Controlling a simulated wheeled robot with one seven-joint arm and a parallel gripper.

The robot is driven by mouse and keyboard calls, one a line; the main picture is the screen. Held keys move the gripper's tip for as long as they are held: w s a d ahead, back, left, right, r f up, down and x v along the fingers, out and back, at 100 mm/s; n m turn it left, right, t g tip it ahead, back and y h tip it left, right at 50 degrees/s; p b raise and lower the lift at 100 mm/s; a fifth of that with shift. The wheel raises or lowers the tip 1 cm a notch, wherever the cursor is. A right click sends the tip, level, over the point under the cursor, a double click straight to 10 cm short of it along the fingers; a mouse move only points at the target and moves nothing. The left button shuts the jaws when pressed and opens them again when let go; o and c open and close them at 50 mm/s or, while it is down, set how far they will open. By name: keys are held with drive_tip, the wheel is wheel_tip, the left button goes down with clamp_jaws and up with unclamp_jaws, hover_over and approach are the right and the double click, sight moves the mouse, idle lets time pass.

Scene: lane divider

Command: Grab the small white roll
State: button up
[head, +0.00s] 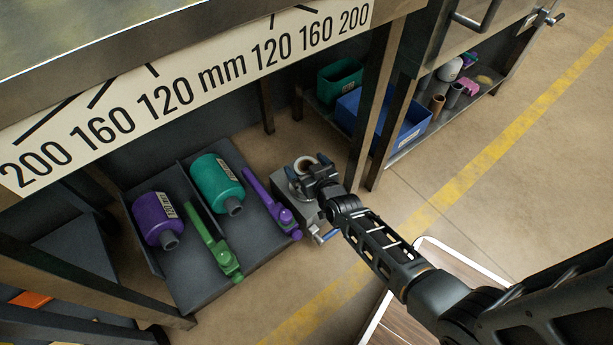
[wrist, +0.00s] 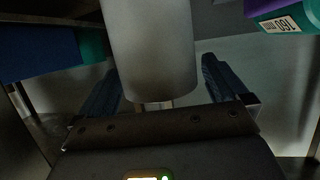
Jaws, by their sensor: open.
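The small white roll (head: 304,164) shows as a pale ring between the fingers of my gripper (head: 308,167) in the head view. In the wrist view the roll (wrist: 150,50) is a large grey-white cylinder reaching in from the top edge. Its near end sits between the two dark fingers of my gripper (wrist: 160,80). The gripper is open, with a finger on each side of the roll. I cannot tell whether either finger touches it. My wrist hides part of what lies under the roll in the head view.
A grey metal block (head: 312,213) with a blue handle stands below my gripper. Left is a dark tray (head: 205,277) with purple and teal bottles and green and purple tools. A blue bin (head: 387,128) sits on a shelf behind. A table leg (head: 366,95) stands close by.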

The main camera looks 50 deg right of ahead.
drive_tip(key=shift+c, duration=0.3)
drive_tip(key=c, duration=1)
drive_tip(key=shift+c, duration=0.2)
drive_tip(key=shift+r, duration=0.15)
